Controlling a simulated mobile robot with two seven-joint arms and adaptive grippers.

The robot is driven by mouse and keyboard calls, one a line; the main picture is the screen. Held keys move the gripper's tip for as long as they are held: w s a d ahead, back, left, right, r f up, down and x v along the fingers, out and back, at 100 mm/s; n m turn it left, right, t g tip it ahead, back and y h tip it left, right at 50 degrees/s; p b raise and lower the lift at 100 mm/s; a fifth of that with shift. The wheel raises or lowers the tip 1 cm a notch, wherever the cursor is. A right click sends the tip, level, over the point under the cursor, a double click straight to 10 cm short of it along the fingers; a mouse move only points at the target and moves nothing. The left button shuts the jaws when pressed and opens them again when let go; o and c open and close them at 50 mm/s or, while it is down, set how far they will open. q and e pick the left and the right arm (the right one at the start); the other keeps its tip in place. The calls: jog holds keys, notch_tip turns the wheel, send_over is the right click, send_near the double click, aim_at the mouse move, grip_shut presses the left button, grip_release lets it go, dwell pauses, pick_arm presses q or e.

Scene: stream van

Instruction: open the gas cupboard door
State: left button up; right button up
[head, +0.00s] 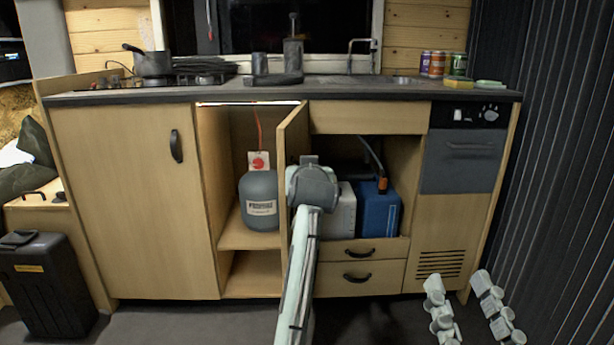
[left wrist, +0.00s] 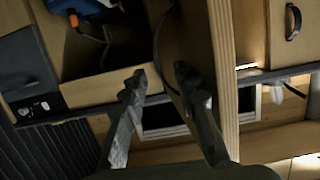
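The gas cupboard door (head: 292,155) stands swung outward, seen nearly edge-on in the head view. Behind it the cupboard is open and a grey gas bottle (head: 259,202) with a red-and-white tag stands on its shelf. In the left wrist view the door (left wrist: 225,75) shows as a pale panel with a dark curved handle (left wrist: 158,45). My left gripper (left wrist: 160,76) has its fingers apart at the door's outer face, close to the handle; contact is unclear. In the head view my left wrist hides the fingers. My right gripper (head: 459,284) is open and empty at the lower right.
Right of the door, an open bay holds a blue box (head: 378,212) and a grey box (head: 340,212). Drawers (head: 358,275) sit below. A closed cupboard (head: 135,200) is at left. A black case (head: 45,285) stands on the floor at far left.

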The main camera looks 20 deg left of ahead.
pick_arm(q)
notch_tip(320, 180, up, 9)
jog(key=d+t, duration=0.1)
jog(key=t, duration=0.2)
jog(key=shift+w+f, duration=0.15)
jog(key=shift+w, duration=0.05)
pick_arm(e)
jog(key=shift+r, duration=0.2)
pick_arm(q)
notch_tip(320, 180, down, 7)
jog(key=g, duration=0.3)
jog(key=s+d, duration=0.5)
jog(key=d, duration=0.2)
jog(key=shift+f+p, duration=0.35)
jog(key=shift+p, duration=0.05)
pick_arm(e)
jog(key=shift+s+d+r, duration=0.1)
jog(key=shift+s+r, duration=0.2)
jog(key=shift+r, duration=0.3)
pick_arm(q)
jog(key=shift+d, duration=0.1)
jog(key=shift+p, duration=0.3)
pick_arm(e)
jog(key=shift+r, duration=0.3)
